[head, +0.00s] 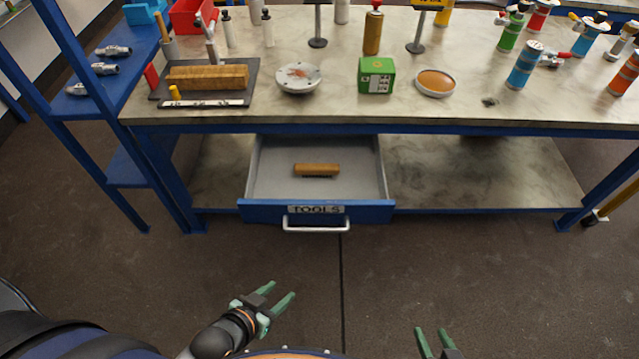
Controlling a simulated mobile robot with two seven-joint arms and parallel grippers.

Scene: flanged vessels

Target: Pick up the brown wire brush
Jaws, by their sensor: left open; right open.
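A small brown bar, which looks like the brown wire brush (316,170), lies crosswise in the open drawer (262,178) labelled TOOLS, under the workbench. I cannot make out its bristles. My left gripper (280,291) is open and empty, in front of and below the drawer, well apart from the brush. My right gripper (433,332) is open and empty at the bottom edge of the view, to the right. Only its fingers and a little of its body show.
The drawer has a pale handle (316,226). The workbench top (330,103) above holds a ridged brown block (207,77) on a dark board, a round plate (299,79), a green box (376,75), an orange-filled dish (435,83) and several bottles. Blue shelving (85,105) stands at left. The floor before the drawer is clear.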

